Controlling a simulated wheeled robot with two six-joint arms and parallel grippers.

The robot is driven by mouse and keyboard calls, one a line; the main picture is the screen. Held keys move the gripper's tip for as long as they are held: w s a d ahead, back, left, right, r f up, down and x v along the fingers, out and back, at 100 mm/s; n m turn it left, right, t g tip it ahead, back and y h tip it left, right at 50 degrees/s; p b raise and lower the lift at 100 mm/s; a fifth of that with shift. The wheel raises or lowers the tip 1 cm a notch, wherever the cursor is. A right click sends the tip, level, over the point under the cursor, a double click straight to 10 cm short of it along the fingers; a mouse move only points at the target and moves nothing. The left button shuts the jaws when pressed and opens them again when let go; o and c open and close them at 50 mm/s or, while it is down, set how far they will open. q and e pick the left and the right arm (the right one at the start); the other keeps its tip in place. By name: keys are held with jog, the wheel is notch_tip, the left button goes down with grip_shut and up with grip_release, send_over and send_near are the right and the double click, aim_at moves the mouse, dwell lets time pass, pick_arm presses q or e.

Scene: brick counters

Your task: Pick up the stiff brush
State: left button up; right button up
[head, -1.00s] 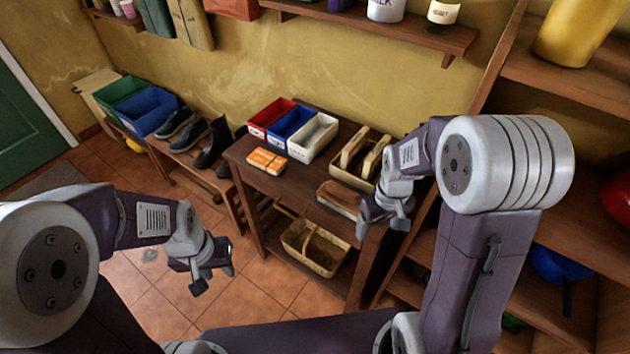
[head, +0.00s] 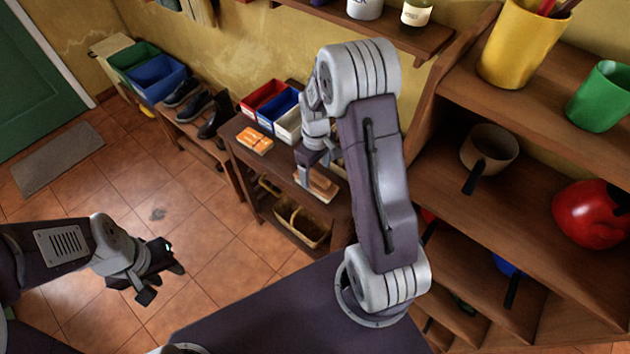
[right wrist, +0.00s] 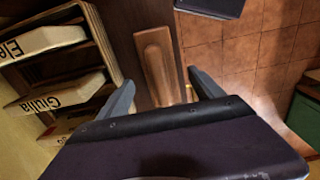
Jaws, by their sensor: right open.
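The stiff brush appears as a brown wooden block (head: 320,185) lying flat on the small table (head: 285,178) near its right end. It also shows in the right wrist view as a long wooden back (right wrist: 158,62) beyond the fingertips. My right gripper (head: 305,180) is open and just above or beside the brush, partly covering it in the head view. In the right wrist view its two fingers (right wrist: 160,82) stand to either side of the brush's near end. Contact cannot be told. My left gripper (head: 163,282) is open and empty over the floor.
A red bin (head: 265,98), blue bin (head: 278,108) and white bin (head: 289,124) stand at the table's back. An orange pack (head: 255,140) lies in front. In the wrist view, a wooden crate (right wrist: 108,42) with lettered pale pieces is left of the brush. Shelves stand right.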

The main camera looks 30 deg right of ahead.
aim_at(316, 181)
notch_tip(316, 181, down, 5)
jog(key=shift+f, duration=0.1)
jog(key=c, duration=1.5)
jog(key=shift+c, duration=0.2)
notch_tip(316, 181, up, 5)
jog(key=shift+f, duration=0.2)
jog(key=s+d+r, duration=0.1)
jog(key=s+r, duration=0.5)
jog(key=s, duration=0.5)
jog(key=shift+s+r, duration=0.25)
jog(key=shift+s, duration=0.1)
